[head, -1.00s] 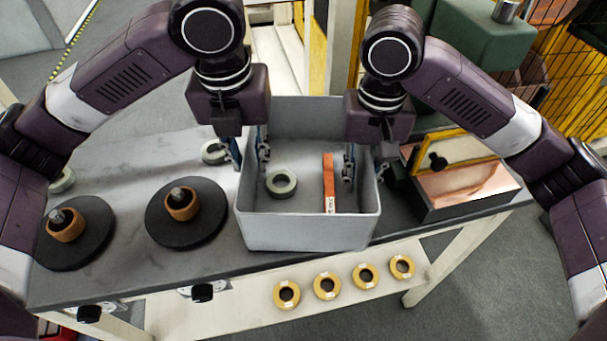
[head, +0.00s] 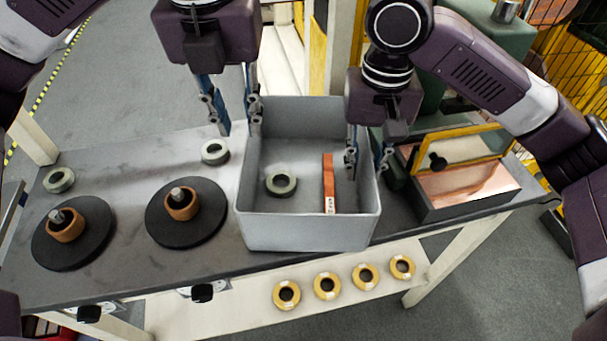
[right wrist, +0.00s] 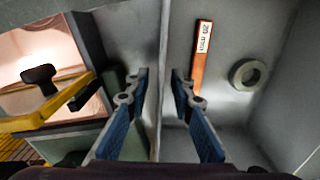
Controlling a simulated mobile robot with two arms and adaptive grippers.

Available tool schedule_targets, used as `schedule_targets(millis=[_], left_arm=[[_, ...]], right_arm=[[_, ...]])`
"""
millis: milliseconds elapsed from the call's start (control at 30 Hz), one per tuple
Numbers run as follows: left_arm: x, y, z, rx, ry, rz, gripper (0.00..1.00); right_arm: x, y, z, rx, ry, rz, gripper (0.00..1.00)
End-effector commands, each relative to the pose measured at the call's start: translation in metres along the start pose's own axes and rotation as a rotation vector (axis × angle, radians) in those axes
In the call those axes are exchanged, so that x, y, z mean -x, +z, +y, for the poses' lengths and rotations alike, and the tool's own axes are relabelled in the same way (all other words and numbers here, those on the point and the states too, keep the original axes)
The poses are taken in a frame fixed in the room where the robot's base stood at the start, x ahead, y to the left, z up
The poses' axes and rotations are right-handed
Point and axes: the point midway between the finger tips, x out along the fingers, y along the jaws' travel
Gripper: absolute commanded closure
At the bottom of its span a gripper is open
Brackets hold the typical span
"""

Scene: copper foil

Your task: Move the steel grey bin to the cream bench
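The steel grey bin (head: 308,236) stands upright on the grey-topped bench (head: 130,283). A grey-green ring (head: 281,180) and an orange labelled strip (head: 328,180) lie inside it. My left gripper (head: 236,128) is open, raised at the bin's left wall, its fingers spread near the rim. My right gripper (head: 368,165) is open, with its fingers on either side of the bin's right wall. In the right wrist view, that wall (right wrist: 160,75) runs between the apart fingers of the right gripper (right wrist: 152,92). I cannot tell which structure is the cream bench.
Two black discs (head: 160,225) with copper rolls stand left of the bin, near two loose rings (head: 215,151). A copper-topped box with a yellow frame (head: 465,190) sits close to the right. Several yellow rings (head: 327,286) lie on the lower cream shelf (head: 210,318).

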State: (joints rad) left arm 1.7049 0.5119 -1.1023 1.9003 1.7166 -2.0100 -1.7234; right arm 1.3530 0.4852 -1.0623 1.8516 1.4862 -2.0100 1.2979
Motion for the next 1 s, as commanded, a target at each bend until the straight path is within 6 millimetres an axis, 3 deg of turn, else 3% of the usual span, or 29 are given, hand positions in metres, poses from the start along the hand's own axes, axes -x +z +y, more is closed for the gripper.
schedule_targets(millis=[200, 400, 600, 1000], left_arm=[[0.000, 0.000, 0.000, -0.001, 0.000, 0.000, 0.78], [0.000, 0.000, 0.000, -0.001, 0.000, 0.000, 0.78], [0.000, 0.000, 0.000, -0.001, 0.000, 0.000, 0.78], [0.000, 0.000, 0.000, 0.000, 0.000, 0.000, 0.78]], right_arm=[[0.045, -0.001, 0.000, -0.001, 0.001, 0.006, 0.78], [0.072, -0.001, 0.000, -0.001, 0.001, 0.003, 0.78], [0.083, 0.000, 0.000, 0.000, 0.000, 0.000, 0.78], [0.084, 0.000, 0.000, 0.000, 0.000, -0.001, 0.78]])
